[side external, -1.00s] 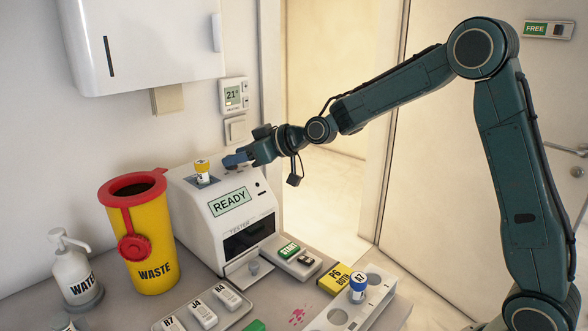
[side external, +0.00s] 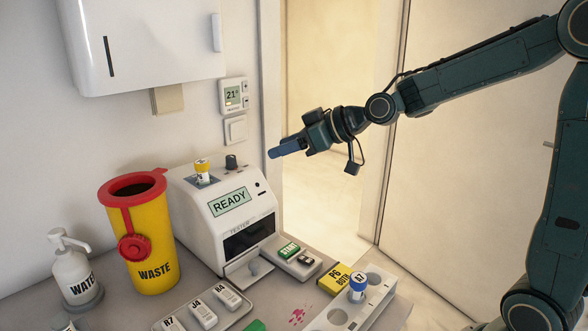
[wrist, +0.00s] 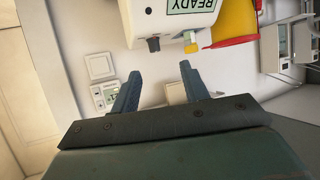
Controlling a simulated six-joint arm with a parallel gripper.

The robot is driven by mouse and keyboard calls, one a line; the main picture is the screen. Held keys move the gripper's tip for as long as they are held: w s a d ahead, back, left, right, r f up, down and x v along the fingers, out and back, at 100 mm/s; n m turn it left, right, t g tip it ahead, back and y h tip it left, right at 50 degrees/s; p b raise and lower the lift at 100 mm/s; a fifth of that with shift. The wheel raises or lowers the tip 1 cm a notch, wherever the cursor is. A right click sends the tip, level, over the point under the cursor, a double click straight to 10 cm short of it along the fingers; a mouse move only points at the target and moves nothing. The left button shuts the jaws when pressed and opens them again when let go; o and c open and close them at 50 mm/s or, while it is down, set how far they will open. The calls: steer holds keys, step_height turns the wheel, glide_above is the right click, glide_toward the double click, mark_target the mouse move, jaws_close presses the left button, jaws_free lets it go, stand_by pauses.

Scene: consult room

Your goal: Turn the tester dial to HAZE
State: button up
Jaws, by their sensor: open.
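The tester (side external: 225,215) is a white box on the counter, and its screen (side external: 229,202) reads READY. Its dial (side external: 231,162) is a small dark knob on top, beside a yellow-capped tube (side external: 202,170) standing in the tester. The dial also shows in the wrist view (wrist: 153,44). I cannot read any HAZE mark or the dial's setting. My gripper (side external: 272,153) is open and empty, in the air to the right of the dial and apart from it. Its two blue fingers also show spread in the wrist view (wrist: 158,85).
A yellow waste bin (side external: 150,240) with a red rim stands left of the tester. A START button (side external: 289,250), a blue-capped A7 tube (side external: 358,288) in a rack and a tray of labelled pieces (side external: 165,325) lie in front. A thermostat (side external: 233,96) is on the wall behind.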

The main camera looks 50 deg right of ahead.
steer(key=s+f+m+g+h, duration=0.1)
steer(key=s+g+h, duration=0.2)
steer(key=s, duration=1.3)
steer(key=shift+s+a+m+g, duration=0.2)
steer(key=shift+a+m+g, duration=0.1)
steer(key=shift+m, duration=0.1)
steer(key=s+d+f+m+g+h, duration=0.1)
steer(key=s+d+f+m+g, duration=0.1)
steer(key=s, duration=1.1)
steer(key=shift+s+d+f+m+g+h, duration=0.2)
steer(key=shift+s+f+m+g+h, duration=0.15)
steer(key=shift+f, duration=0.2)
